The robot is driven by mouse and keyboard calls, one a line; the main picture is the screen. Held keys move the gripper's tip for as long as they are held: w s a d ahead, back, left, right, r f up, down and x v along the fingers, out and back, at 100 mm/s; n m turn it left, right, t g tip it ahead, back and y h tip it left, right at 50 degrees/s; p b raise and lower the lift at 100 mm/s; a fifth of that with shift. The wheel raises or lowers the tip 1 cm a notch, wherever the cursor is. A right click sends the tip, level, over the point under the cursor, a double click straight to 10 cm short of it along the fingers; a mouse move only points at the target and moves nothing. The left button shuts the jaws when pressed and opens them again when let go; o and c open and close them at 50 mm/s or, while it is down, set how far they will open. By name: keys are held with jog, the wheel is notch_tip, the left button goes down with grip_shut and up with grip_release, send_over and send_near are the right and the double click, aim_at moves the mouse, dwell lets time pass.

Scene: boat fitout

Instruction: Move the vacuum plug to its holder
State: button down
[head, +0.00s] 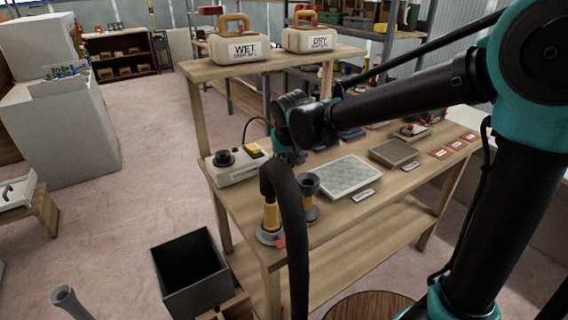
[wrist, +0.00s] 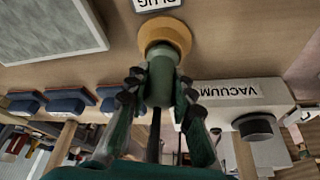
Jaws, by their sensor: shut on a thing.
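My gripper (wrist: 158,82) is shut on the vacuum plug (wrist: 161,72), a grey-green cylinder, in the wrist view. A dark cord runs back from it between the fingers. The plug's far end overlaps the orange ring-shaped holder (wrist: 178,32) beside a label reading PLUG (wrist: 156,4). I cannot tell whether its end is inside the ring or just above it. In the head view my gripper (head: 288,155) is low over the bench's left part. The thick black hose partly covers it there and hides the plug and holder.
The vacuum box (head: 233,172) stands left of my gripper. The black hose (head: 292,225) arches in front, beside a dark cup-shaped piece (head: 309,184). A pale pad (head: 343,177) lies to the right. WET (head: 241,48) and DRY (head: 308,40) cases sit on the upper shelf.

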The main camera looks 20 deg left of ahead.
jog(key=c, duration=1.2)
grip_release()
jog(key=shift+r, duration=0.1)
